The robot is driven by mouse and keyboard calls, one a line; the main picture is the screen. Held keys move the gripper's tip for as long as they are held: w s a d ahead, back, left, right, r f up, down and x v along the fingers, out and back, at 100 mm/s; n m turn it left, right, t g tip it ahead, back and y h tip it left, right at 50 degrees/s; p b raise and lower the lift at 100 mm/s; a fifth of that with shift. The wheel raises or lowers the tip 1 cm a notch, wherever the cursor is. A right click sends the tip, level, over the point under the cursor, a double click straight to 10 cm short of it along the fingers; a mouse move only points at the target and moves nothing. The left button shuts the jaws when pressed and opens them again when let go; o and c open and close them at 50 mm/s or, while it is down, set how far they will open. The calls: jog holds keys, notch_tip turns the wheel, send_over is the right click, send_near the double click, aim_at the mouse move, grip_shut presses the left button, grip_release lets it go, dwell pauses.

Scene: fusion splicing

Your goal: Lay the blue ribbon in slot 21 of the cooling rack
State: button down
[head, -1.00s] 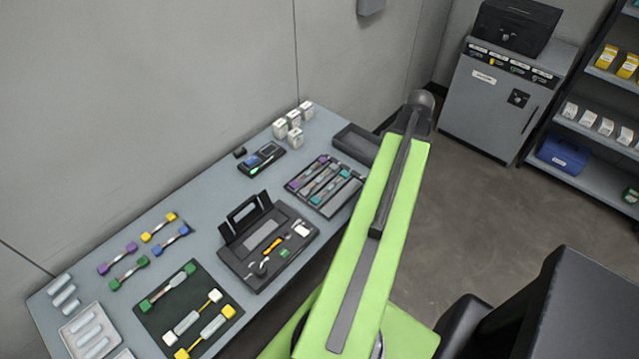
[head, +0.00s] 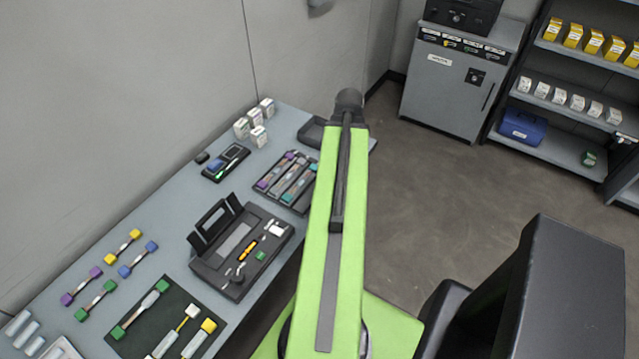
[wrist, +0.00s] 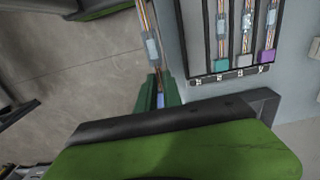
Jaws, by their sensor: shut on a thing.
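My gripper (wrist: 159,88) shows in the wrist view with its dark green fingers shut on the blue ribbon (wrist: 152,50), a multicoloured strip with a pale sleeve. A bluish part of it sits between the fingers. The cooling rack (wrist: 229,76) is to the right of the ribbon, apart from it, with strips ending in teal, grey and purple blocks. The rack also shows in the head view (head: 275,200) on the bench, left of my green arm. Its slot labels are too small to read. My gripper and the held ribbon are hidden in the head view.
An open black tool case (head: 213,265) sits in front of the rack on the bench (head: 180,215). White boxes (head: 258,135) and a black tray (head: 311,131) stand farther back. Another blue-ended piece (head: 138,259) lies among several coloured ones.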

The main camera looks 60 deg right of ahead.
jog(key=w+f+b, duration=0.1)
jog(key=w, duration=0.1)
jog(key=w+f+b, duration=0.1)
jog(key=w+f, duration=0.1)
jog(key=w, duration=0.1)
jog(key=w+f+b, duration=0.1)
jog(key=w+f, duration=0.1)
jog(key=shift+w+d+f+b, duration=0.1)
jog(key=shift+w+d+b, duration=0.05)
jog(key=shift+w+b, duration=0.25)
jog(key=shift+w, duration=0.25)
notch_tip(320, 180, down, 4)
jog(key=b, duration=0.4)
jog(key=shift+f, duration=0.2)
jog(key=shift+r, duration=0.25)
jog(key=shift+f, duration=0.15)
jog(key=c, duration=1.5)
grip_release()
notch_tip(320, 180, up, 12)
jog(key=p, duration=1.2)
jog(key=shift+r, duration=0.2)
